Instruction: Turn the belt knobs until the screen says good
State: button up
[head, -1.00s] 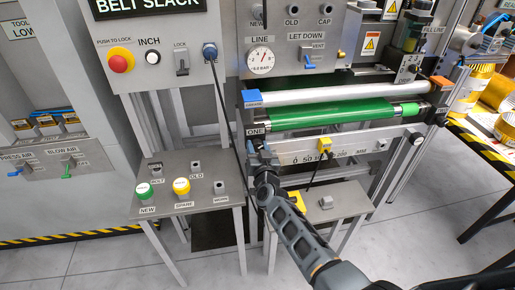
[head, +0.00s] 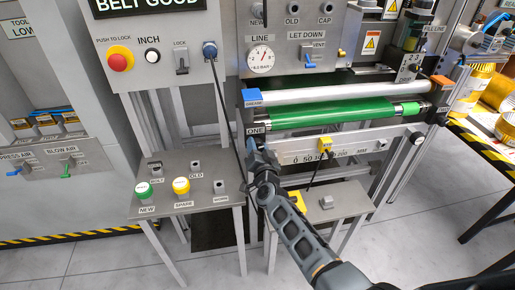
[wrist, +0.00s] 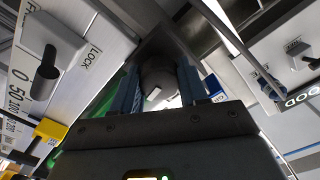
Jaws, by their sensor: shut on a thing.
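The screen (head: 150,6) at the top left of the head view reads "BELT GOOD". My gripper (head: 260,152) is at the left end of the belt frame, just below the "ONE" label (head: 257,130). In the wrist view its two blue fingers (wrist: 158,88) are shut around a grey round belt knob (wrist: 158,74). That knob is mostly hidden by my gripper in the head view. The green belt roller (head: 335,113) lies above the rail. Another dark knob (head: 416,138) shows at the right end of the rail.
A scale rail (head: 350,147) with a yellow block (head: 325,145) runs right of my gripper. In the wrist view a dark lever (wrist: 47,70) sits near a "LOCK" label. A side table (head: 190,180) with green and yellow knobs stands left. A hanging cable passes close by my gripper.

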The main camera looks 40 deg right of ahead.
jog(key=shift+m, duration=1.5)
jog(key=o, duration=1.1)
jog(key=shift+c, duration=0.2)
jog(key=shift+s+a, duration=0.1)
jog(key=p+v, duration=0.2)
jog(key=v, duration=0.5)
jog(key=shift+s+a, duration=0.15)
jog(key=shift+s, duration=0.1)
jog(key=shift+s, duration=0.1)
